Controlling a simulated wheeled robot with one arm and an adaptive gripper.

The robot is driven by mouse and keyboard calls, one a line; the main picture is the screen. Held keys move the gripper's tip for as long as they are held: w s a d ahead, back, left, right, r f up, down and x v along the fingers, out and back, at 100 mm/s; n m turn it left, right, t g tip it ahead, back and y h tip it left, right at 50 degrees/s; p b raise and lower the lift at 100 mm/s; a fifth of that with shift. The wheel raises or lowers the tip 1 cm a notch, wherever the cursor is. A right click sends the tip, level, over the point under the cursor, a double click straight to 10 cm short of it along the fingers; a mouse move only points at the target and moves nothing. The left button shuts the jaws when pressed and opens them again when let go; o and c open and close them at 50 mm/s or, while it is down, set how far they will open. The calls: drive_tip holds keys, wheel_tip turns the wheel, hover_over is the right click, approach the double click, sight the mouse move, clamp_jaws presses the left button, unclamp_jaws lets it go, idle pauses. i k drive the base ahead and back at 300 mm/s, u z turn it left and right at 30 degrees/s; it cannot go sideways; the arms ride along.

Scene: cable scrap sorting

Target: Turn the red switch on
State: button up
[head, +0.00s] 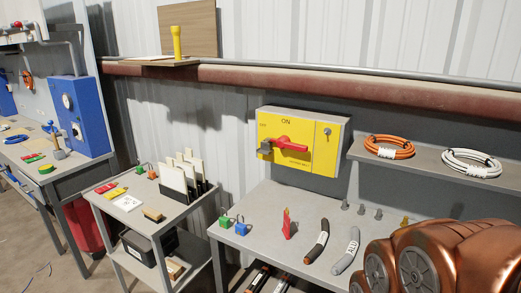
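The red switch (291,146) is a rotary handle on the front of a yellow switch box (312,165) mounted at the back of the grey workbench. The handle lies roughly level, sloping slightly, with a grey block (265,146) at its left end. The word ON is printed above the handle, and a smaller faint label is at upper left. The handle does not point up at ON. A round keyhole-like fitting (327,131) is on the right part of the box. My copper arm (455,250) fills the lower right corner; my gripper is not in view.
A shelf (428,167) at right carries orange (390,147) and white (471,163) cable coils. A cart (113,203) stands left. The space before the box is clear.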

sight(283, 142)
drive_tip(key=z, duration=0.45)
drive_tip(key=i, duration=0.55)
drive_tip(key=u, duration=2.2)
